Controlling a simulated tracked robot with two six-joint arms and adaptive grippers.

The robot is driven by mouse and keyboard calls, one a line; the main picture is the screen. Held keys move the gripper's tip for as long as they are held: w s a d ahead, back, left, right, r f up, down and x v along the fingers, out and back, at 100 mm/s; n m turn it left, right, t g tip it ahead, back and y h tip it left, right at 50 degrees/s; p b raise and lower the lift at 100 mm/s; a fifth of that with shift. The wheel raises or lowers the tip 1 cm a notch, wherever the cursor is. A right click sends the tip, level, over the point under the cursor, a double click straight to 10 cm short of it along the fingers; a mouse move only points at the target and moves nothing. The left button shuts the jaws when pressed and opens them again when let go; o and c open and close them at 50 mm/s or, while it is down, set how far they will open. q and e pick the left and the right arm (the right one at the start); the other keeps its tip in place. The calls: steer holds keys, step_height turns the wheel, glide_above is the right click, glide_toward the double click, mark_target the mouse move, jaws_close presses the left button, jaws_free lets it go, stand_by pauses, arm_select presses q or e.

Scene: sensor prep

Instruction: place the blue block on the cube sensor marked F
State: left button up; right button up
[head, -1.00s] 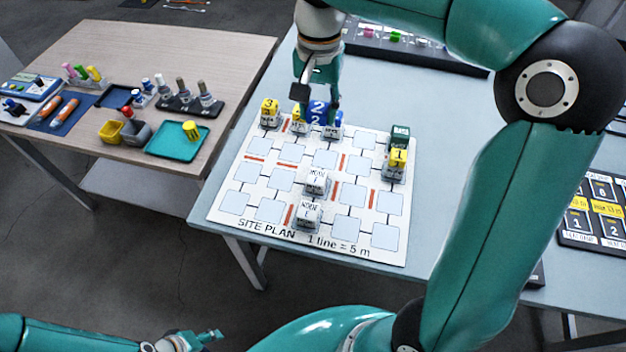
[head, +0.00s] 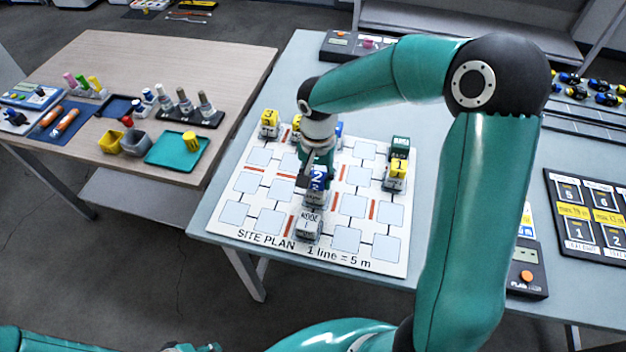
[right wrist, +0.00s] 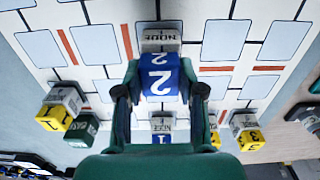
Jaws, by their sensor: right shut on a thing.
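The blue block (head: 318,178), marked 2, is between the fingers of my right gripper (head: 316,166), which is shut on it. In the head view the block is directly above a white cube sensor (head: 316,199) in the middle of the site plan; I cannot tell whether they touch. In the right wrist view the block (right wrist: 160,80) is between the fingers (right wrist: 160,92). Another white cube sensor (head: 309,226), marked NODE, stands in front, and it also shows in the wrist view (right wrist: 160,40). I cannot read an F. My left gripper (head: 205,348) is barely in view at the bottom edge.
The site plan (head: 228,213) lies on the table. At its back are a yellow-topped cube (head: 269,122) and another blue block (right wrist: 162,138). Yellow (head: 397,168) and green (head: 400,146) blocks stand at its right. A teal tray (head: 165,155) is on the wooden table.

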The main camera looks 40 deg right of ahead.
mark_target(317, 177)
steer(key=shift+f, duration=0.5)
steer(key=o, duration=1)
steer(key=shift+r, duration=0.15)
step_height(317, 177, up, 12)
steer(key=shift+f, duration=0.1)
